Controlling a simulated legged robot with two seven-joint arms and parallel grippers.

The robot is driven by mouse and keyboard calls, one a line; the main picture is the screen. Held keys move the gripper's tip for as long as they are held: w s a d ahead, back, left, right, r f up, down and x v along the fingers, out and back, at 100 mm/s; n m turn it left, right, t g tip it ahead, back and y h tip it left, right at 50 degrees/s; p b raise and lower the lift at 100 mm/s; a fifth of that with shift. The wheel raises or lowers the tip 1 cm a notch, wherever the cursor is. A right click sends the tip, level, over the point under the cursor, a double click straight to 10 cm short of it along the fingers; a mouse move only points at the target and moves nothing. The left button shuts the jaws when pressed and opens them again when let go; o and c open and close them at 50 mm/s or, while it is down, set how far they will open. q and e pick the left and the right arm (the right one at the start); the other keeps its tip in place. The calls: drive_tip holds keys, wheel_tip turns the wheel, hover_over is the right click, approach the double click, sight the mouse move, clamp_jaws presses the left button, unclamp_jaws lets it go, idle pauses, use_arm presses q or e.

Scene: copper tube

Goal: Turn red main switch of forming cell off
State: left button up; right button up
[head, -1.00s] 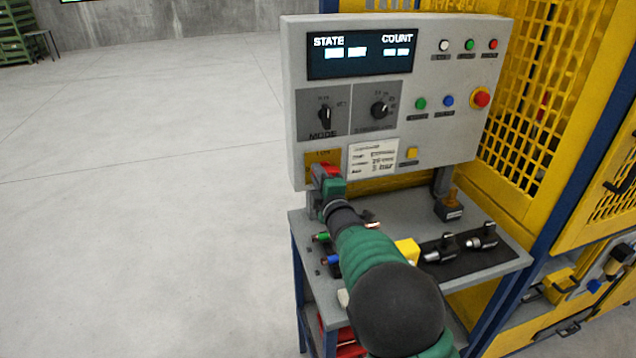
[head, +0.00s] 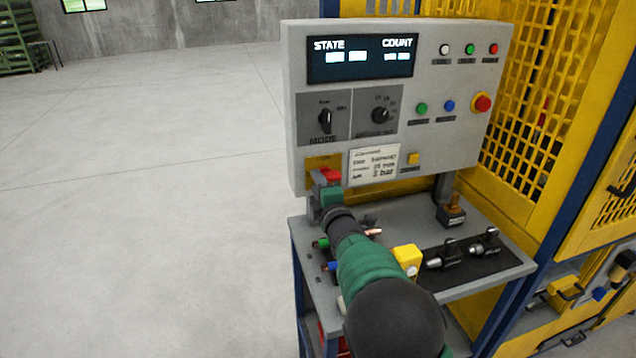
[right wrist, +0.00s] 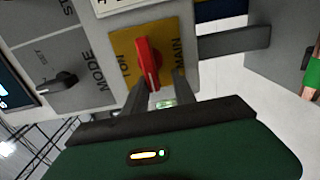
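The red main switch (right wrist: 147,62) is a long handle on a yellow plate (right wrist: 122,44) marked ON and MAIN. In the right wrist view its handle lies roughly along the direction of my fingers. In the head view the red switch (head: 329,175) shows at the panel's lower left, partly behind my gripper. My right gripper (right wrist: 159,82) is open, with its fingers spread around the near end of the handle; the left finger in that view is closer to it. In the head view my right gripper (head: 321,186) is at the switch. Contact cannot be told. My left gripper is not in view.
The grey control panel (head: 440,100) carries a mode knob (head: 325,120), another rotary knob, coloured buttons and a red stop button (head: 482,103). Below, a grey bench (head: 490,268) holds black tooling and a yellow block (head: 407,258). A yellow mesh guard (head: 535,90) stands right. The floor at left is clear.

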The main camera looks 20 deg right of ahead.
drive_tip(key=shift+o, duration=0.2)
drive_tip(key=shift+r, duration=0.2)
drive_tip(key=s+b, duration=0.1)
drive_tip(key=s, duration=1.5)
drive_tip(key=shift+s+d, duration=0.3)
drive_tip(key=shift+f, duration=0.1)
